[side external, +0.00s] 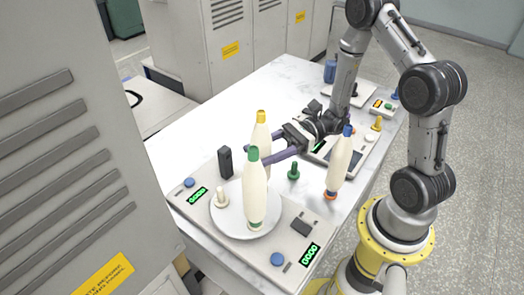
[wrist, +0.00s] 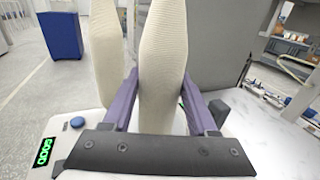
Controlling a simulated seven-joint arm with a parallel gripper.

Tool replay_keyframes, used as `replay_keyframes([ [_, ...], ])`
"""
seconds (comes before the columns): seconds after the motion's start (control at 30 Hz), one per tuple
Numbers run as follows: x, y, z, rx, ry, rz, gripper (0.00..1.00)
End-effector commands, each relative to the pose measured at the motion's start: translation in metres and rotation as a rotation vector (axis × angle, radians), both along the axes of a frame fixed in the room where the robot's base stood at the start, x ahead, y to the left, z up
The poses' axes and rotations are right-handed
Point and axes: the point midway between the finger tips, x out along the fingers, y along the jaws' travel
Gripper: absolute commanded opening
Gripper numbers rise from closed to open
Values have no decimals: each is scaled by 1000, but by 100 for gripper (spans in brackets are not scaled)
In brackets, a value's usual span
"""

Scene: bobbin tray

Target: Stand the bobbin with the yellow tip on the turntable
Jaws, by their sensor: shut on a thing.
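The bobbin with the yellow tip (side external: 261,117) is cream-coloured and upright at the back of the turntable. My gripper (side external: 270,147) reaches in from the right with its purple fingers shut around this bobbin's body. In the wrist view the held bobbin (wrist: 163,60) stands between the fingers, its tip out of frame. The round white turntable (side external: 232,222) also carries an upright green-tipped bobbin (side external: 255,190) at the front, close to the held one. That bobbin partly hides the held bobbin's lower end, so I cannot tell whether its base touches the turntable.
A blue-tipped bobbin (side external: 339,162) stands at the right on an orange base. The white table (side external: 190,135) is clear at the back left.

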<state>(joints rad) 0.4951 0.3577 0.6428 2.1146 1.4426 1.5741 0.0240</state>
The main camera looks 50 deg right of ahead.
Motion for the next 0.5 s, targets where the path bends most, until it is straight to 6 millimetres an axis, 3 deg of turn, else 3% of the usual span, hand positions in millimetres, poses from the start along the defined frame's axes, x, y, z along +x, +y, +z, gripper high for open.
replay_keyframes([
  [0.13, 0, 0, 0, 1, 0, 0, 0],
  [0.17, 0, 0, 0, 1, 0, 0, 62],
  [0.2, 0, 0, 0, 1, 0, 0, 69],
  [0.33, 0, 0, 0, 1, 0, 0, 93],
  [0.5, 0, 0, 0, 0, 0, 0, 94],
])
